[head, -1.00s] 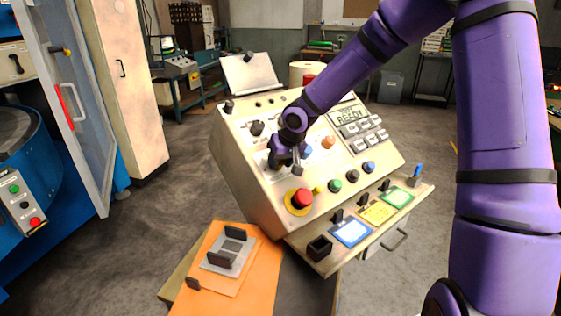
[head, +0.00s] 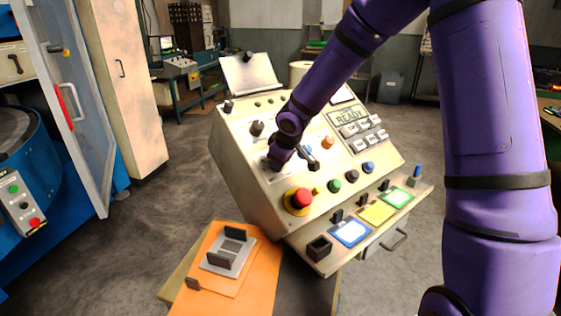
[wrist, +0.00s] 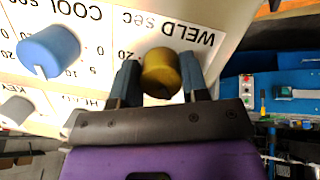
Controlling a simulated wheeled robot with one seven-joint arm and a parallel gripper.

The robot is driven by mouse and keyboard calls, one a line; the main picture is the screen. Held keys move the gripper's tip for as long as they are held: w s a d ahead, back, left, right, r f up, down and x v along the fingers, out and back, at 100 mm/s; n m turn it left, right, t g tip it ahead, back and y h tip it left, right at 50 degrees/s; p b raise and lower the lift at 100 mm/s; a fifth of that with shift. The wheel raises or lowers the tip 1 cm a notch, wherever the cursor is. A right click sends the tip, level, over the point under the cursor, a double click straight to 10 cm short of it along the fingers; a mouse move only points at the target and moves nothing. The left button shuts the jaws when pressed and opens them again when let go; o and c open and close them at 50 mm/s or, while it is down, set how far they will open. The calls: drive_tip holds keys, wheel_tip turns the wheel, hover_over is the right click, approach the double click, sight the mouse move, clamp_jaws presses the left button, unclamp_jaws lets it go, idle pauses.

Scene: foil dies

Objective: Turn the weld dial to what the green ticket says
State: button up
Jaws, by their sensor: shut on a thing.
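In the wrist view, the weld dial (wrist: 160,76) is a round yellow-brown knob under the printed words "WELD sec", which appear upside down. My gripper (wrist: 160,68) has one finger on each side of it and is shut on it. The dial's pointer is hidden, and most of its scale is covered. In the head view my gripper (head: 291,158) is at the sloped console face, and the dial is hidden behind it. The green ticket (head: 397,197) lies at the right end of the console's front ledge; its writing is too small to read.
A blue cool dial (wrist: 48,51) sits beside the weld dial. A red stop button (head: 298,199) on a yellow base is below my gripper. Blue (head: 350,232) and yellow tickets (head: 376,212) share the ledge. An orange board (head: 230,290) with a metal fixture stands at the front.

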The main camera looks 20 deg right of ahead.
drive_tip(key=shift+n, duration=0.6)
drive_tip(key=o, duration=0.9)
drive_tip(key=shift+o, duration=0.2)
drive_tip(key=shift+r, duration=0.1)
drive_tip(key=v, duration=1)
drive_tip(key=shift+s+r, duration=0.2)
drive_tip(key=shift+r, duration=0.1)
drive_tip(key=s+d+r+m, duration=0.2)
drive_tip(key=s+r+m, duration=0.1)
drive_tip(key=s, duration=0.7)
drive_tip(key=s+d+r+m, duration=0.2)
drive_tip(key=s+r, duration=0.3)
drive_tip(key=s, duration=0.6)
drive_tip(key=s+d+r+m, duration=0.2)
drive_tip(key=s+r+m, duration=0.2)
drive_tip(key=s, duration=0.7)
drive_tip(key=shift+s+r+h, duration=0.25)
drive_tip(key=shift+r+h, duration=0.05)
drive_tip(key=shift+r, duration=0.15)
